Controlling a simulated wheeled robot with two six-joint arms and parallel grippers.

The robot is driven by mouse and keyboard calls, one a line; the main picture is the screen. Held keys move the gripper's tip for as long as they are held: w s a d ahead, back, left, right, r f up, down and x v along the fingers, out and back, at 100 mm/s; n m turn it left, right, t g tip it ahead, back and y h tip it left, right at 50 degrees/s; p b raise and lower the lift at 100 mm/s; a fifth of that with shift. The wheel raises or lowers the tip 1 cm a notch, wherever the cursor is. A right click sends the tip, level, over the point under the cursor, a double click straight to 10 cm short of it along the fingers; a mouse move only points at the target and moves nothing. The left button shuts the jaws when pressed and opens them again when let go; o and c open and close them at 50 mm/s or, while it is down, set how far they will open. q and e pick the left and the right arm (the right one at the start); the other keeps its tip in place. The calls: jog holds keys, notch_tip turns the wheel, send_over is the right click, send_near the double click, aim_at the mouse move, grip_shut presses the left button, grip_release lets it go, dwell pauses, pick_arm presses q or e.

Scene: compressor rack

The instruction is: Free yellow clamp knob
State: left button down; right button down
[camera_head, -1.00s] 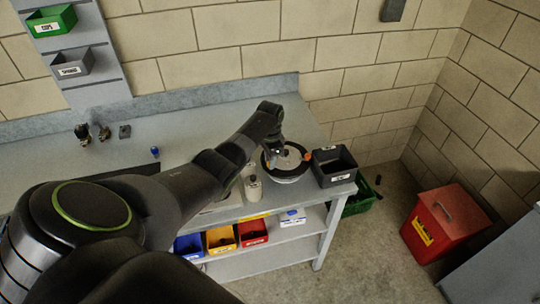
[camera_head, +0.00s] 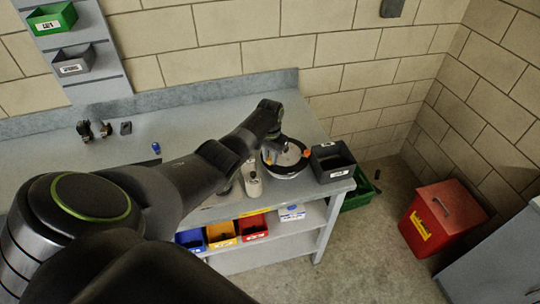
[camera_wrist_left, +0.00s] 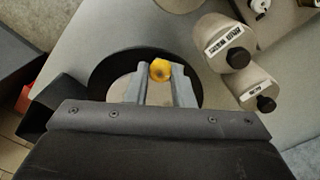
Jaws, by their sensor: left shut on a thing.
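The yellow clamp knob (camera_wrist_left: 160,70) shows in the left wrist view between the fingertips of my left gripper (camera_wrist_left: 162,80). The gripper is shut on it. The knob sits over a round, black-rimmed vessel (camera_wrist_left: 98,76) with a lighter top. In the head view, my left gripper (camera_head: 272,150) is over the left part of the same vessel (camera_head: 290,172), which stands near the bench's right end. The arm and gripper hide part of the vessel's top. A small orange part (camera_head: 305,153) shows at its right rim. My right gripper is not in view.
A black bin (camera_head: 332,163) stands just right of the vessel. A pale bottle (camera_head: 252,180) stands to its left; two labelled bottles (camera_wrist_left: 222,42) (camera_wrist_left: 255,88) show in the wrist view. Colored bins (camera_head: 222,235) are on the shelf below. A red box (camera_head: 440,220) stands on the floor.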

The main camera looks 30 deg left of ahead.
aim_at(270, 159)
pick_arm(q)
jog(key=shift+r, duration=0.1)
jog(key=c, duration=1.3)
grip_release()
jog(key=shift+o, duration=0.2)
jog(key=shift+r, duration=0.55)
notch_tip(270, 159, up, 16)
jog(key=b, duration=0.3)
jog(key=shift+r, duration=0.15)
